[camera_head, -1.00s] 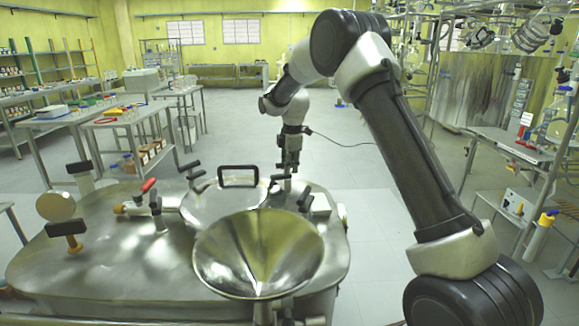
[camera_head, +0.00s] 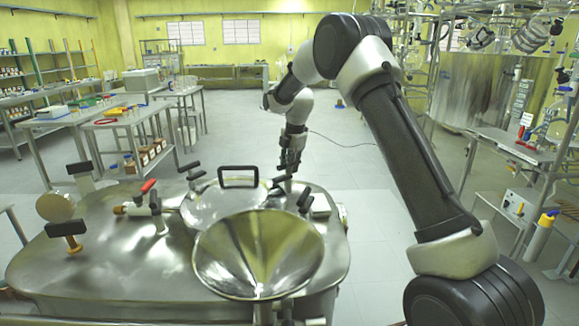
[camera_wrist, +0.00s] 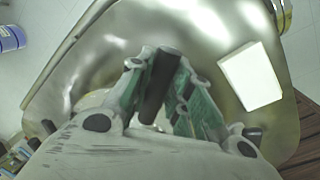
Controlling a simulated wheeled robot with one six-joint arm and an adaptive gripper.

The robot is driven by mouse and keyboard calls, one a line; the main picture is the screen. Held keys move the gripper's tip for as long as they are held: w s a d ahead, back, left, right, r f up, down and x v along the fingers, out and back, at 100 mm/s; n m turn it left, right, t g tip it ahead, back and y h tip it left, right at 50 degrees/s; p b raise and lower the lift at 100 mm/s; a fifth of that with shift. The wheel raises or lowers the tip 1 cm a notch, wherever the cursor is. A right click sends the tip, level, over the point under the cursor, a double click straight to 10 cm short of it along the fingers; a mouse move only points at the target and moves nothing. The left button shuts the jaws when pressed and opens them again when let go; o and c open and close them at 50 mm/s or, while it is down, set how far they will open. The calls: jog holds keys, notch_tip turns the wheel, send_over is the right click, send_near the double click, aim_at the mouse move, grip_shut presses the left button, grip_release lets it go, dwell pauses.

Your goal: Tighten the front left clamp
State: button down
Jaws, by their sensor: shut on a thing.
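The steel reactor top (camera_head: 110,265) carries a round lid (camera_head: 215,205) with a black loop handle (camera_head: 239,170). Several clamps with black handles stand around the lid, two of them at its left (camera_head: 193,175) and right (camera_head: 305,198). My gripper (camera_head: 287,172) points down at the lid's far right side, as seen in the head view. In the wrist view my gripper (camera_wrist: 162,68) is shut on a black cylindrical clamp handle (camera_wrist: 163,80), with a green-lined finger on each side. The clamp's lower part is hidden by the fingers.
A steel funnel (camera_head: 258,255) stands in front of the lid. A red-handled valve (camera_head: 149,186) and a round disc on a post (camera_head: 55,208) rise at the left. A white block (camera_wrist: 250,77) lies near my gripper. Open floor (camera_head: 330,150) lies behind the reactor.

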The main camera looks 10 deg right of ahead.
jog(key=shift+w+r, duration=0.25)
jog(key=c, duration=1.4)
grip_release()
jog(key=shift+o, duration=0.3)
jog(key=shift+f, duration=0.1)
jog(key=shift+s, duration=0.1)
notch_tip(320, 180, up, 12)
jog(key=s+d, duration=0.1)
jog(key=s, duration=0.1)
jog(key=shift+f, duration=0.15)
jog(key=shift+s, duration=0.1)
